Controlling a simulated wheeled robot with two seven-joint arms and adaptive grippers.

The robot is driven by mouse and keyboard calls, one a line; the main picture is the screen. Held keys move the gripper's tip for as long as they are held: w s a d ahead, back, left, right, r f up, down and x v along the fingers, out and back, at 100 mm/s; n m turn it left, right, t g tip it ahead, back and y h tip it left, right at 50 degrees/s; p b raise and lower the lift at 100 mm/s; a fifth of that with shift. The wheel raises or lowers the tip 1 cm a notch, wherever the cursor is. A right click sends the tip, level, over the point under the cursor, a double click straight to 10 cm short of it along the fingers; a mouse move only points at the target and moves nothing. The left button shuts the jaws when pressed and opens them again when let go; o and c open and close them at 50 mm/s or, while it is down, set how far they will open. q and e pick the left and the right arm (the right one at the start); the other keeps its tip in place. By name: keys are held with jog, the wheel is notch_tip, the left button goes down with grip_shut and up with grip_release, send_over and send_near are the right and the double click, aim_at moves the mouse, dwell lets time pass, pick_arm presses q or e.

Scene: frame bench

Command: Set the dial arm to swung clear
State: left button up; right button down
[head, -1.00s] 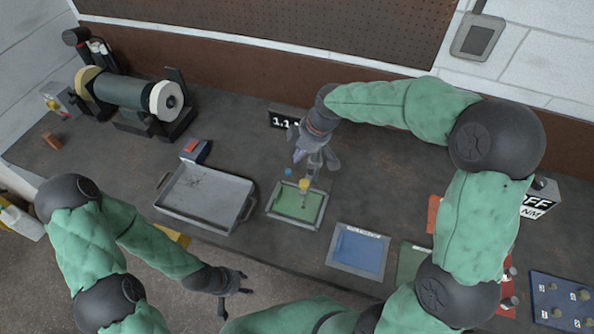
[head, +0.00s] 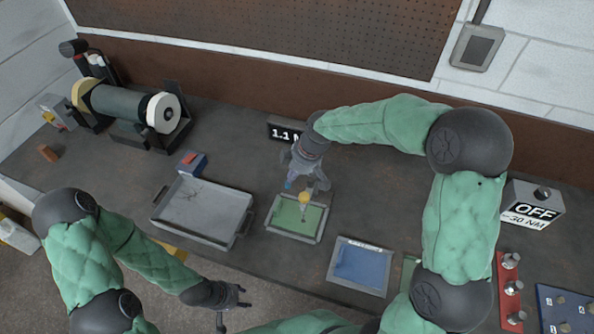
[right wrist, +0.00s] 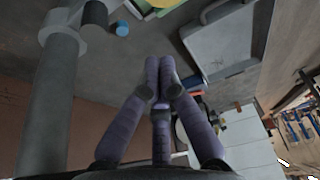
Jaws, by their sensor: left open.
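A yellow round piece (head: 304,198), apparently the dial, sits over the green panel of a grey-rimmed fixture (head: 272,222). In the right wrist view, a yellow disc (right wrist: 178,4) shows at the top edge and a thick grey post (right wrist: 50,100) with a collar stands at the left. The dial arm itself is mostly hidden by my right gripper (head: 306,182), which is just behind the yellow piece. Its purple fingers (right wrist: 160,85) converge with nothing visible between them; contact cannot be told. My left gripper (head: 232,302) is open and empty off the bench's front edge.
A grey tray (head: 160,208) lies left of the fixture, a blue panel (head: 361,264) right of it. A black readout (head: 284,133) stands behind. A bench grinder (head: 125,103) is at back left, an OFF-marked box (head: 533,208) at right.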

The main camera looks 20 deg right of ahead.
aim_at(310, 185)
jog(key=f, duration=0.1)
jog(key=d+f, duration=0.1)
jog(key=f, duration=0.1)
jog(key=s+f, duration=0.1)
jog(key=f, duration=0.1)
jog(key=shift+s+d, duration=0.1)
jog(key=shift+d, duration=0.3)
